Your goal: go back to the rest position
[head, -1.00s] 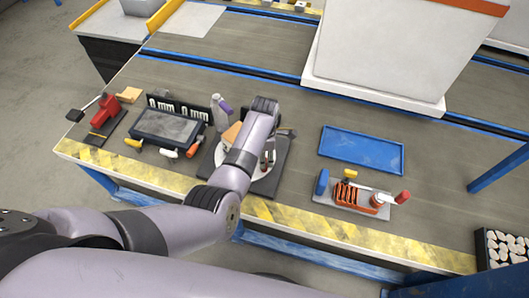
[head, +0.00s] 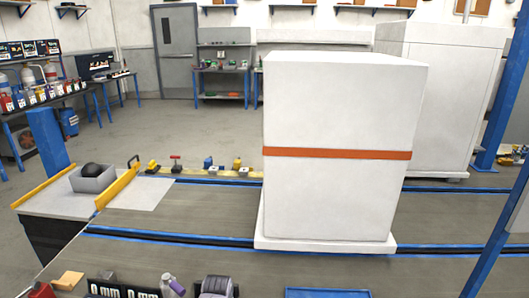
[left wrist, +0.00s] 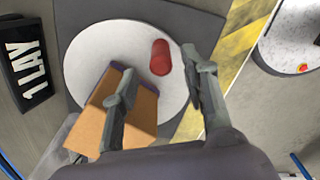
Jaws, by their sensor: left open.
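My left gripper (left wrist: 160,80) is open in the left wrist view, above a white round plate (left wrist: 88,58) on a dark mat. A tan box (left wrist: 143,108) lies partly behind its left finger. A red cylinder (left wrist: 160,57) lies on the plate between the two fingers, with nothing gripped. My right gripper is in neither view.
A tall white block (head: 335,200) with an orange band stands on the grey bench. A grey bin (head: 93,180) with a black ball stands at left. A blue tray (head: 327,293) and a black sign (left wrist: 24,65) lie nearby. Open floor lies behind.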

